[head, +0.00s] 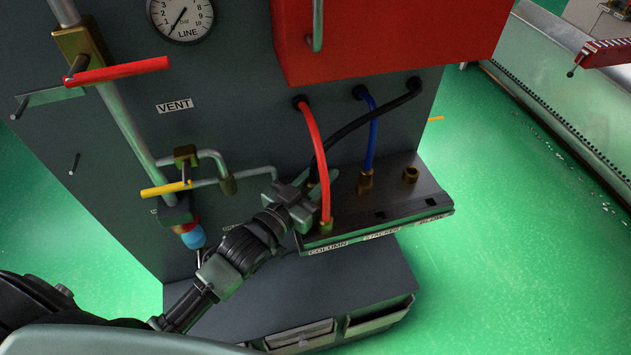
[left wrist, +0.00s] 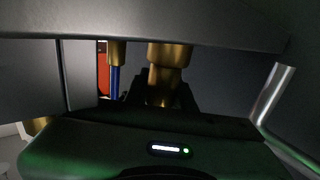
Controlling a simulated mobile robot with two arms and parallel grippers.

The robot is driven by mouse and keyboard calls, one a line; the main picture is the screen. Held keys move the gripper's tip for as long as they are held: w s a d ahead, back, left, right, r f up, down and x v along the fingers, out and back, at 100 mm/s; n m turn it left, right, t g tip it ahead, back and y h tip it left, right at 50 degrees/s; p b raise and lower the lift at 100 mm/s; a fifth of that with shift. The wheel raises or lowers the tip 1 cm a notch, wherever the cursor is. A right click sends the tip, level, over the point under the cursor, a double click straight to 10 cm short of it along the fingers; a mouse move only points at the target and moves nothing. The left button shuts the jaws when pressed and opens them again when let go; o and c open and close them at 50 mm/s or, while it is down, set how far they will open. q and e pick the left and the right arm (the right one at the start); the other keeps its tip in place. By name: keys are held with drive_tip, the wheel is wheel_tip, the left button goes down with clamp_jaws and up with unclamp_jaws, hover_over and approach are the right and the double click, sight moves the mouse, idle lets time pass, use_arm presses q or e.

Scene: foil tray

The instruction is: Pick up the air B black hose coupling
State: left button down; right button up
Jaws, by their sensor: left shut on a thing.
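The black hose (head: 350,127) runs from a port at the upper right of the grey panel down and left to the shelf behind the red hose. Its brass coupling is mostly hidden by my gripper and the red hose in the head view. My left gripper (head: 308,188) reaches in from the lower left and is shut around it. In the left wrist view a brass coupling (left wrist: 167,77) stands upright between the dark fingers. My right gripper is not in view.
The red hose (head: 317,150) and its brass fitting stand close beside my left gripper. A red box (head: 390,40) overhangs above.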

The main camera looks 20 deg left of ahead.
use_arm(q)
wheel_tip(320, 180, up, 15)
drive_tip(key=p, duration=0.4)
idle(0.8)
